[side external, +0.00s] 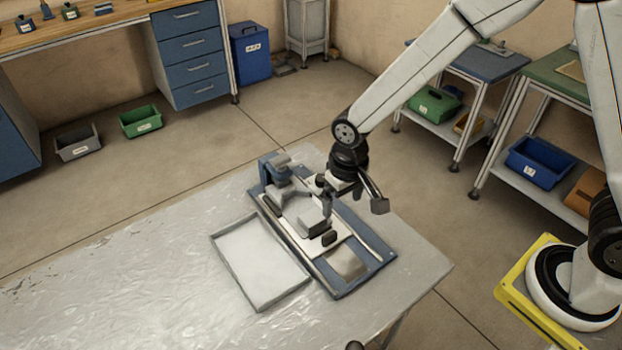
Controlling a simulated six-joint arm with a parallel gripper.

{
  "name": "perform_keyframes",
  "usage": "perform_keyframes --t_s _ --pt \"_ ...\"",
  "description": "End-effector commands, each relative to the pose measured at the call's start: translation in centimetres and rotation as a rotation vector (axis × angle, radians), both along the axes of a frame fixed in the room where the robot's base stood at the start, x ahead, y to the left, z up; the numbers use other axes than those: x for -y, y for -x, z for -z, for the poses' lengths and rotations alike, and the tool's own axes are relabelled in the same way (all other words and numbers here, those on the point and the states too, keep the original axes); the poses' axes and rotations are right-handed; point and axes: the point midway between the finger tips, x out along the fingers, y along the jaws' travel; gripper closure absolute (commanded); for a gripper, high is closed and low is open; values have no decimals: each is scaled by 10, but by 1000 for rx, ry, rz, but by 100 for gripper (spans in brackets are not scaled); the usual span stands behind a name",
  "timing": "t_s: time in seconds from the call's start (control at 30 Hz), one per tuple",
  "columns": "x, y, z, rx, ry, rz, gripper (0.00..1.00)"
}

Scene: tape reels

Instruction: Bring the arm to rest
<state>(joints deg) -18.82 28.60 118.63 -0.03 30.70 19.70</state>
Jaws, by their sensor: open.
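My gripper (352,200) is at the end of my white arm, above the right side of a blue fixture board (375,258) on the table. Its jaws are spread, with one finger to the left and one to the right, and nothing shows between them. The left finger overlaps the fixture in the picture; I cannot tell whether it touches. The board carries a blue upright device (277,172) at its far left, a pale plate (297,232) with small dark blocks, and a grey-brown pad (346,264) near its front. My gripper hides part of the board's right side.
A shallow pale tray (260,262) lies left of the board on the grey table (130,270). The table's left part is clear. A workbench with blue drawers (190,55) stands behind.

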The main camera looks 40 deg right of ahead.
Motion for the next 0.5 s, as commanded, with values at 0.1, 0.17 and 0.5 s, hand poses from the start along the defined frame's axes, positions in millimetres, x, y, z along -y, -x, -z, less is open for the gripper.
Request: perform_keyframes --t_s 0.1,0.17,0.5 --pt "25 9 -15 31 -7 3 6" --pt "38 15 -22 51 -9 2 6" --pt "104 63 -52 153 -2 -4 6"
